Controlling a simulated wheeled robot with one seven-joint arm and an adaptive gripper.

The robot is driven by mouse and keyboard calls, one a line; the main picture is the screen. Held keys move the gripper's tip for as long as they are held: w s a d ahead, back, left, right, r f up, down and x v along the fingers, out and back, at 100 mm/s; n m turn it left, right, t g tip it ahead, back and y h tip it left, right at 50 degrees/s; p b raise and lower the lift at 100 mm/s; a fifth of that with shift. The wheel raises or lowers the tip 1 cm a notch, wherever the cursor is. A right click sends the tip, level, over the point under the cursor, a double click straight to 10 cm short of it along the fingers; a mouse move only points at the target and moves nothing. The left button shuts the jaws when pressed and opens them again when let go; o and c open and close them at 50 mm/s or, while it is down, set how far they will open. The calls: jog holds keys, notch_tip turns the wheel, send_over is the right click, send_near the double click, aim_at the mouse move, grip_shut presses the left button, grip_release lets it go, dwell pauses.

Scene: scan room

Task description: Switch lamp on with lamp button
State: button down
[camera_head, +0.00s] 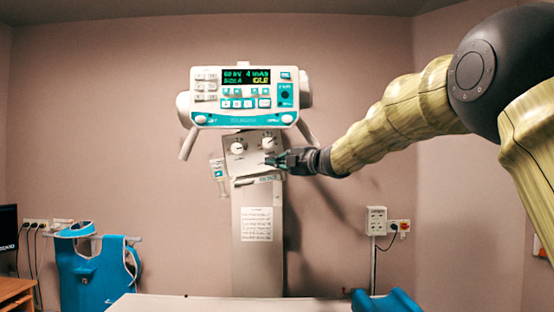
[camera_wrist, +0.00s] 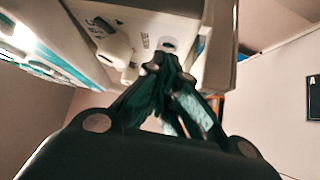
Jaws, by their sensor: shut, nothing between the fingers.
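A light grey control panel (camera_head: 240,165) with two white knobs, left (camera_head: 238,148) and right (camera_head: 268,142), sits under the console on the wall column. My gripper (camera_head: 271,160) is shut and empty, its tips at the panel's lower right, just below the right knob. In the wrist view my gripper (camera_wrist: 163,62) has its fingertips together close to the panel face (camera_wrist: 150,22). A small round fitting (camera_wrist: 168,44) shows just beyond the tips; I cannot tell if it is the lamp button or if the tips touch it. White knobs (camera_wrist: 115,48) show left of the tips.
The white console (camera_head: 245,95) with a lit display (camera_head: 246,77) hangs just above my gripper. The column (camera_head: 257,260) carries a paper sheet. A white table (camera_head: 200,304) and a blue padded item (camera_head: 385,301) lie low in front.

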jog(key=shift+w, duration=0.1)
dwell(0.3)
jog(key=shift+w+r+p, duration=0.2)
jog(key=shift+w+p, duration=0.4)
jog(key=shift+r, duration=0.1)
jog(key=shift+d, duration=0.1)
jog(key=s+a+b+v, duration=0.2)
jog(key=b+v, duration=0.2)
jog(key=v, duration=0.8)
jog(key=shift+s+d+b, duration=0.2)
jog(key=shift+s+b, duration=0.1)
jog(key=shift+b, duration=0.05)
